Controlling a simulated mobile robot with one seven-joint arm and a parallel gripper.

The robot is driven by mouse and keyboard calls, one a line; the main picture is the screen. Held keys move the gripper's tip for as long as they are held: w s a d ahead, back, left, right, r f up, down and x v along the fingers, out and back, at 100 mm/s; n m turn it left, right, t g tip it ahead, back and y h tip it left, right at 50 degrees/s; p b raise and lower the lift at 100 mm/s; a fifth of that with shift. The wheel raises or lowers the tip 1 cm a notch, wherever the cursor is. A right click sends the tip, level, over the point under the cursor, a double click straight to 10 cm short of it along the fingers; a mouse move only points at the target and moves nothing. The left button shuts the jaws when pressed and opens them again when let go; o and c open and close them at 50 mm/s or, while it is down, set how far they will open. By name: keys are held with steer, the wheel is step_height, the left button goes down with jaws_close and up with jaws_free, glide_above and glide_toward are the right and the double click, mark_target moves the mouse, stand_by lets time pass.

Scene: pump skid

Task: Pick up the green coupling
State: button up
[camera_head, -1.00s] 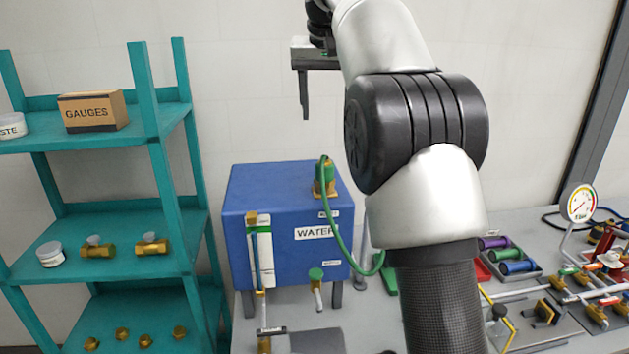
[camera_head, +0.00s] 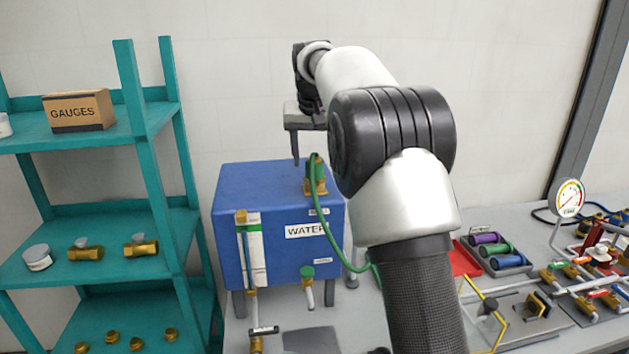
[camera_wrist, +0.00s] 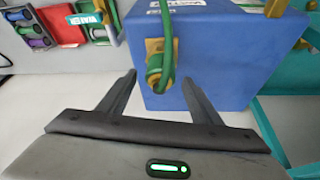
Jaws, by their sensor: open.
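A green cylinder (camera_head: 497,251), which may be the coupling, lies between a purple and a blue one in a dark tray (camera_head: 485,266) right of my arm. In the wrist view the green cylinder (camera_wrist: 32,30) shows at the upper left, well away from my gripper. A green hose (camera_head: 328,215) loops from a brass fitting (camera_head: 316,187) on top of the blue water tank (camera_head: 240,185). My gripper (camera_wrist: 159,76) is open and empty above the tank, its fingers either side of the view of the hose and brass fitting (camera_wrist: 154,66). No contact is visible.
A red tray (camera_head: 466,262) sits beside the dark tray. Brass valves, pipes and a round gauge (camera_head: 570,197) crowd the bench at right. A teal shelf (camera_head: 150,190) with a GAUGES box (camera_head: 79,110) stands left. The air above the tank's left is clear.

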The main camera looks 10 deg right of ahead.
steer(key=shift+x, duration=0.95)
steer(key=shift+c, duration=0.3)
steer(key=shift+r, duration=0.1)
steer(key=c, duration=1.3)
steer(key=shift+r+p, duration=0.3)
steer(key=shift+r, duration=4.7)
steer(key=shift+c, duration=0.2)
